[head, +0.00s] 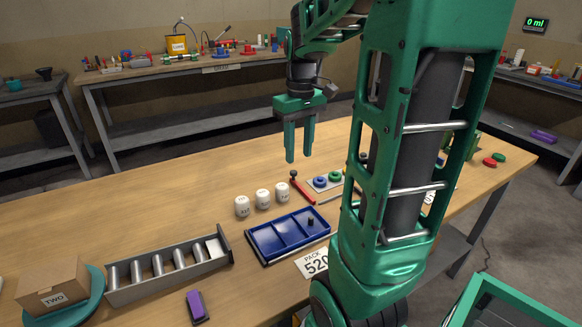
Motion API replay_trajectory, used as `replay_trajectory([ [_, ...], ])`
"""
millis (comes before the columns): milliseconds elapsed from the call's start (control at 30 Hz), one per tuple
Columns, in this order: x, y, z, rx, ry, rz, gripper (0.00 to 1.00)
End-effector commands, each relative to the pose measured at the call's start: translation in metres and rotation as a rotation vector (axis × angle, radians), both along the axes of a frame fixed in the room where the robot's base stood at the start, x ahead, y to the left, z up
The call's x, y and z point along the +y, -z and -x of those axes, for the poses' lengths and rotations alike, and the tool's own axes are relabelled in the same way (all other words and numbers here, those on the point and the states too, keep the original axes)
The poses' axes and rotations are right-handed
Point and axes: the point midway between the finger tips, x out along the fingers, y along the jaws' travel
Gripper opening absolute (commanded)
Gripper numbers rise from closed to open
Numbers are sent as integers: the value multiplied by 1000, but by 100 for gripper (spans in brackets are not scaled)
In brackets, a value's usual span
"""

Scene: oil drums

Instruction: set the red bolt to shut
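I cannot make out a bolt for certain. A slim red bar (302,189) with a small dark and red knob at its far end lies on the wooden table (215,185), behind the blue tray. I cannot tell whether it is the red bolt or how it is set. My gripper (300,157) hangs fingers down above the table, beyond the red bar and apart from it. Its two green fingers are spread, with nothing between them. My arm hides part of the table on the right.
A blue divided tray (262,252), several white lidded pots (263,199) and a grey rack of cylinders (170,290) stand near. A board with blue and green rings (320,182) is partly hidden by my arm.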

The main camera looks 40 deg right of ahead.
Motion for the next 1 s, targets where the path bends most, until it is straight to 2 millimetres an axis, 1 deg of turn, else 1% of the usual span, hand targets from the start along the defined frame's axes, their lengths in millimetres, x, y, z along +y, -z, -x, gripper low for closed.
replay_trajectory([
  [33,-11,0,-15,4,-33,1,37],
  [133,-28,0,-39,4,-100,4,37],
  [200,-37,0,-50,4,-136,6,37],
  [333,-47,1,-65,2,-181,7,37],
  [467,-51,5,-69,4,-197,7,37],
  [567,-51,14,-69,4,-198,7,37],
  [1000,-51,87,-67,6,-195,6,37],
])
